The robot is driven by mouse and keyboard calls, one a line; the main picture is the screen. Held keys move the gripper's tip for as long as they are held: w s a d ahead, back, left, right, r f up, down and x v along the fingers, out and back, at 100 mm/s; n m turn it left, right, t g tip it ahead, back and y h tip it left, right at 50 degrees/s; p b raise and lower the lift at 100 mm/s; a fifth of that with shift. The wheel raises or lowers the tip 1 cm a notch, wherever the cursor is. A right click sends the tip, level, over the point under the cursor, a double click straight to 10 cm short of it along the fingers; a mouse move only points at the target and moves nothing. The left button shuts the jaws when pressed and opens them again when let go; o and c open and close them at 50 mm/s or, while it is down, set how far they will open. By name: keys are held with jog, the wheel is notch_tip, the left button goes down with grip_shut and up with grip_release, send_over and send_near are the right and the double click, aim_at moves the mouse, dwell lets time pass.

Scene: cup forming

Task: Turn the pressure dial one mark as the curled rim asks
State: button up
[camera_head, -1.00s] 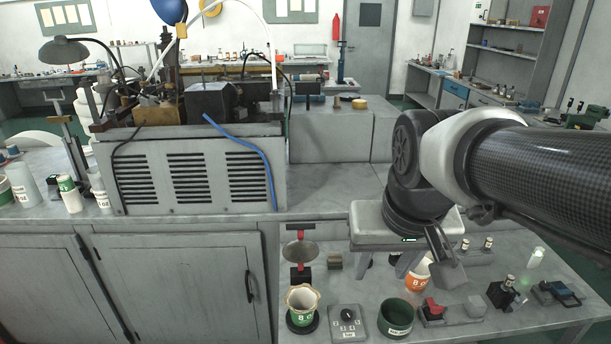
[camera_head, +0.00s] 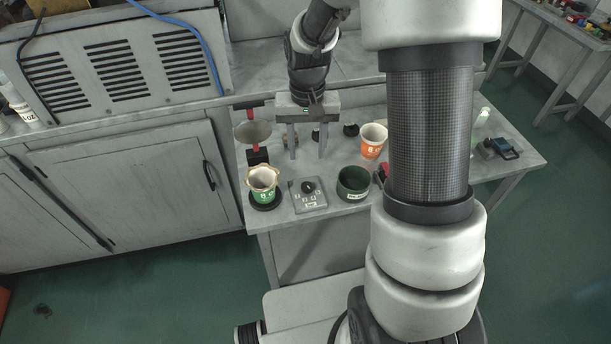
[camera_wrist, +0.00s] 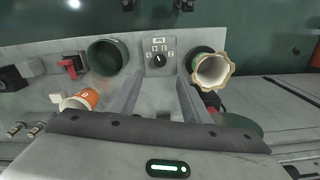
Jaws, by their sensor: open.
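The pressure dial is a black knob (camera_head: 308,187) on a small grey panel (camera_head: 309,207) with printed marks, lying on the bench top. In the wrist view the knob (camera_wrist: 161,60) shows ahead of and between my fingers; the exact mark it points to is too small to read. The cup with the curled, wavy cream rim (camera_head: 262,181) is green and white and stands upright on a black round base just left of the panel. My gripper (camera_head: 307,155) is open, empty and pointing down, above and behind the dial, apart from it.
A dark green pot (camera_head: 354,183) stands right of the panel. An orange and white cup (camera_head: 373,141) is behind it. A stand with a round dish (camera_head: 253,132) and red parts rises behind the curled cup. The bench front edge is just before the panel.

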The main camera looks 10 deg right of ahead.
aim_at(307, 185)
notch_tip(307, 185, down, 12)
jog(key=shift+f, duration=0.25)
jog(key=c, duration=1)
jog(key=shift+c, duration=0.2)
jog(key=m+b, duration=0.2)
jog(key=m, duration=0.1)
jog(key=shift+m, duration=0.4)
jog(key=m, duration=0.4)
jog(key=shift+m, duration=0.4)
